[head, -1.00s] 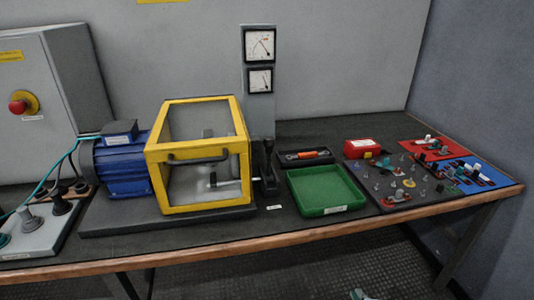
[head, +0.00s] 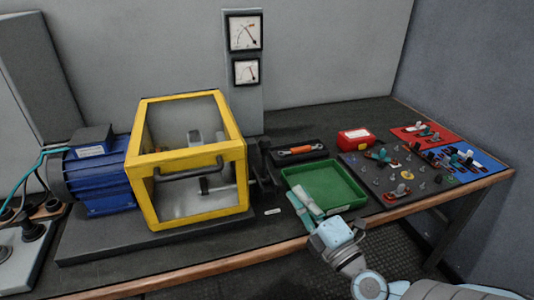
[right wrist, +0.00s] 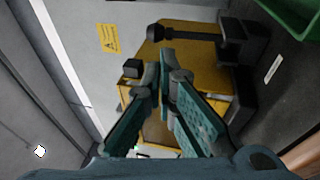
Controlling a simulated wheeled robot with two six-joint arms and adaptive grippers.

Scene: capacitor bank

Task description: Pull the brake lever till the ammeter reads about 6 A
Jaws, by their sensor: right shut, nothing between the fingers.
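The brake lever (head: 264,168) is a dark upright part at the right side of the yellow-framed guard. In the right wrist view a black lever with a round knob (right wrist: 155,32) shows beyond my fingers, its bar running to a dark block at the right. Two dial meters, an upper one (head: 245,32) and a lower one (head: 246,71), are on a grey panel; their labels are too small to read. My right gripper (head: 298,196) is shut and empty, over the front left of the green tray; its fingertips (right wrist: 166,58) appear apart from the lever. My left gripper is out of view.
The yellow guard (head: 187,160) and blue motor (head: 101,183) stand left of the lever. The green tray (head: 352,204), a dark tray with an orange-handled tool (head: 300,151), a red box (head: 354,136) and a pegged board (head: 375,187) lie to the right.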

